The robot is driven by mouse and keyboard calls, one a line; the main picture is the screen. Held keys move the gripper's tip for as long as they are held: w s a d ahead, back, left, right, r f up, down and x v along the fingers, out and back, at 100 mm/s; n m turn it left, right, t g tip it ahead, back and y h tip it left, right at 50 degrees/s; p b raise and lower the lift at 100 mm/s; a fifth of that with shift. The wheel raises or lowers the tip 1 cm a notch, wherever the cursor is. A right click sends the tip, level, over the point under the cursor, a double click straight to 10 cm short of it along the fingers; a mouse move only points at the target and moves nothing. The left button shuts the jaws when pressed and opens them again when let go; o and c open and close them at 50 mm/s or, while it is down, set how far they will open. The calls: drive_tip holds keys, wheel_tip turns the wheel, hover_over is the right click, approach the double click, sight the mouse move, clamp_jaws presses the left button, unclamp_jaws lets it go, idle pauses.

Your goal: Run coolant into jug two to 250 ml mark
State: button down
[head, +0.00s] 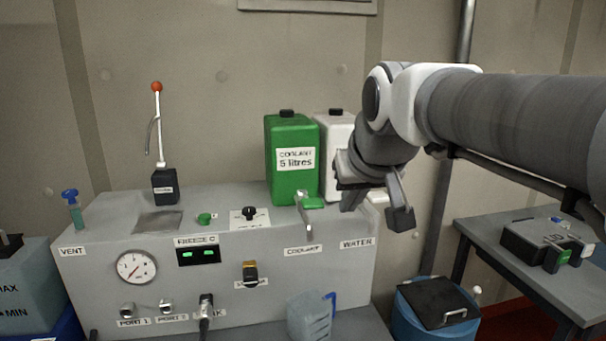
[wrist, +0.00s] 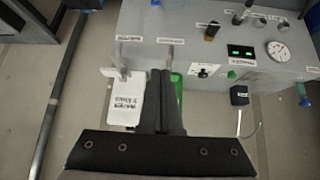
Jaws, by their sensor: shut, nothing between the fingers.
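The green coolant container (head: 290,190), labelled 5 litres, stands on the grey unit; in the wrist view a green strip of it (wrist: 178,88) shows beside my fingers. The coolant tap (head: 306,213) has a green part at its top and hangs over the front edge. A translucent jug with a blue handle (head: 308,316) stands below, in front of the unit. Its number, marks and any liquid level cannot be read. My gripper (head: 401,217) is shut and empty, in the air right of the coolant tap. Its fingers (wrist: 163,75) are together in the wrist view.
A white water container (head: 334,130) stands partly behind my gripper; it also shows in the wrist view (wrist: 124,102). An orange-knobbed lever (head: 157,88) rises at left. A blue bin (head: 407,319) with a black lid and a side table (head: 478,232) are at right.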

drive_tip(key=w+a+r+p, duration=0.2)
drive_tip(key=w+a+r, duration=0.1)
drive_tip(key=w+r, duration=0.3)
drive_tip(key=shift+w+a+r+n+t+y, duration=0.3)
drive_tip(key=shift+w+t+y, duration=0.1)
drive_tip(key=shift+w, duration=0.05)
drive_tip(key=shift+f, duration=0.1)
drive_tip(key=p, duration=0.1)
hover_over(314, 204)
wheel_tip(314, 204, down, 6)
wheel_tip(314, 204, down, 4)
drive_tip(key=shift+s+r+p, duration=0.1)
drive_tip(key=shift+p, duration=0.2)
drive_tip(key=shift+f, duration=0.55)
drive_tip(key=shift+f, duration=0.1)
